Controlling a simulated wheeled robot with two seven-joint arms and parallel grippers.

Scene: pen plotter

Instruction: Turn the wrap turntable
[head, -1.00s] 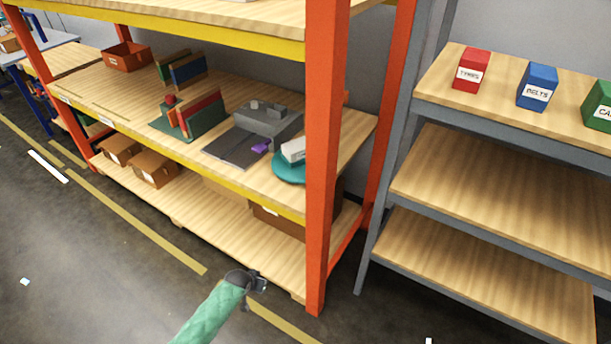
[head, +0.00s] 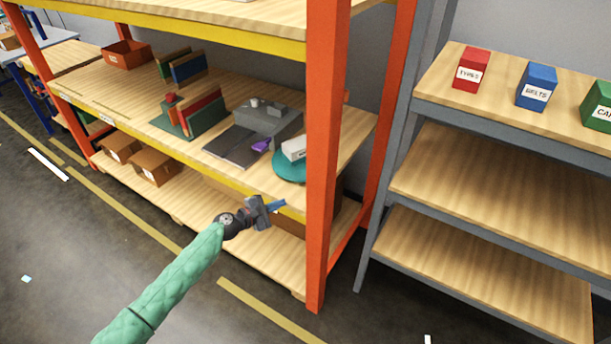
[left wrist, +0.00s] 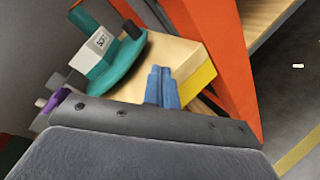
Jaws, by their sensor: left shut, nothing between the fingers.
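The wrap turntable is a teal disc (head: 287,168) on the middle shelf, close to the orange post. A white box (head: 294,148) with a dark label stands on it. In the left wrist view the teal disc (left wrist: 128,62) and the white box (left wrist: 92,48) are at the upper left. My left gripper (head: 276,205) is in front of the yellow shelf edge, below and apart from the turntable. Its blue fingers (left wrist: 161,86) are shut with nothing between them. The post hides part of the disc's right side in the head view. My right gripper is not in view.
The orange post (head: 322,180) stands just right of the turntable. A grey machine (head: 268,118) with a purple part (head: 261,145) sits to its left. Colored panels in a green rack (head: 188,115) are farther left. A grey shelf unit (head: 480,150) holds labelled boxes at right.

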